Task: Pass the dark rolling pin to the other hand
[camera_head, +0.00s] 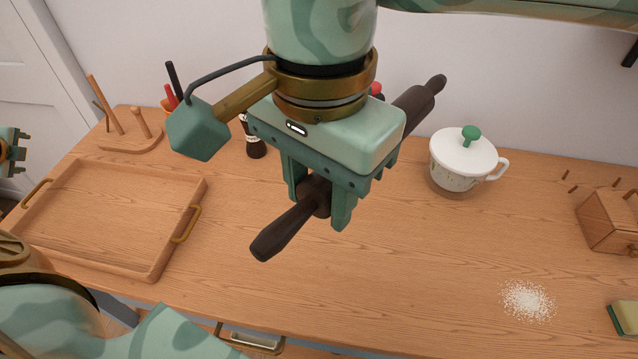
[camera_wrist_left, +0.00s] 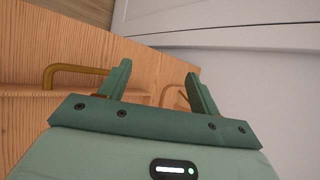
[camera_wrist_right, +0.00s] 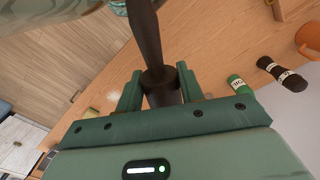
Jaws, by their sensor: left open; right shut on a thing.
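The dark rolling pin (camera_head: 285,229) is held above the table by my right gripper (camera_head: 324,204). The gripper is shut around its body, and both handles stick out, one toward the front left and one toward the back right. In the right wrist view the pin (camera_wrist_right: 146,35) runs up from between the fingers (camera_wrist_right: 160,88). My left gripper (camera_head: 14,150) shows only in part at the left edge of the head view. In the left wrist view its two fingers (camera_wrist_left: 160,92) are apart with nothing between them.
A wooden tray (camera_head: 90,262) with brass handles lies at the left of the table. A peg stand (camera_head: 130,143) is behind it. A white lidded pot (camera_head: 464,165), a wooden box (camera_head: 608,222), spilled white grains (camera_head: 528,300) and a sponge (camera_head: 625,319) are at the right. The front middle is clear.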

